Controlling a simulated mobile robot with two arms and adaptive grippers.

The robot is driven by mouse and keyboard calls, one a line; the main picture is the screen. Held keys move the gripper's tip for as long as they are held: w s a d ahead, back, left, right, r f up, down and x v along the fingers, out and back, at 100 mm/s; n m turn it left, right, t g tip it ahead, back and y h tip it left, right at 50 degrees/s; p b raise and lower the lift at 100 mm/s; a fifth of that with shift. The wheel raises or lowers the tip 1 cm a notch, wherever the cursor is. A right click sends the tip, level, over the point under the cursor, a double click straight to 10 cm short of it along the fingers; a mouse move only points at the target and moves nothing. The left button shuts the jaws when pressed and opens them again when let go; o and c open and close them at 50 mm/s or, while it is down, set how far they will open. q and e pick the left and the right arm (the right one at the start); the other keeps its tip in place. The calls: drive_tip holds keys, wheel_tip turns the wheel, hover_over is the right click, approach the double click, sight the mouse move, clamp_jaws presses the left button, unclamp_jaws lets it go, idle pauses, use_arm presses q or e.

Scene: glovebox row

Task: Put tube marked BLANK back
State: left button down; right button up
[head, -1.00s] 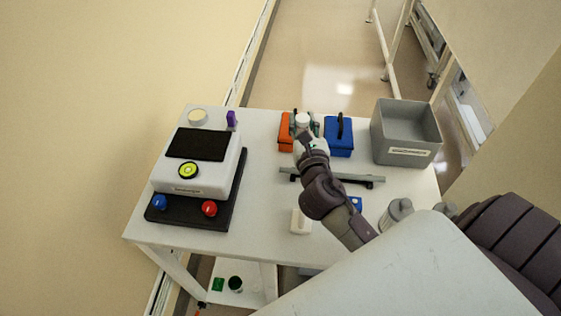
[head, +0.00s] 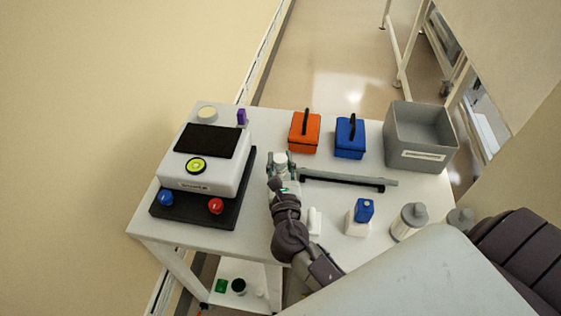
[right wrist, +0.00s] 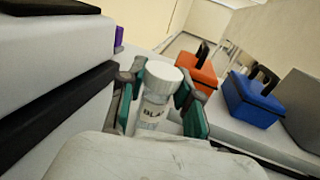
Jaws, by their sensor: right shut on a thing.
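The tube marked BLANK (right wrist: 152,108) has a white cap and a label of which "BLA" shows in the right wrist view. My right gripper (right wrist: 160,112) is shut on it, with green-padded fingers on both sides of the tube. In the head view the white cap (head: 280,158) shows at the end of my right arm, between the white instrument and the grey bar. I cannot tell whether the tube's bottom touches the table. My left gripper is not in view.
A white instrument (head: 205,170) on a black base stands at left. An orange box (head: 304,135), a blue box (head: 350,140) and a grey bin (head: 422,150) stand at the back. A grey bar (head: 350,178), a blue-topped white container (head: 358,220) and a grey jar (head: 408,222) are at right.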

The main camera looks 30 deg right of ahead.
drive_tip(key=o, duration=1.1)
drive_tip(key=shift+f, duration=0.1)
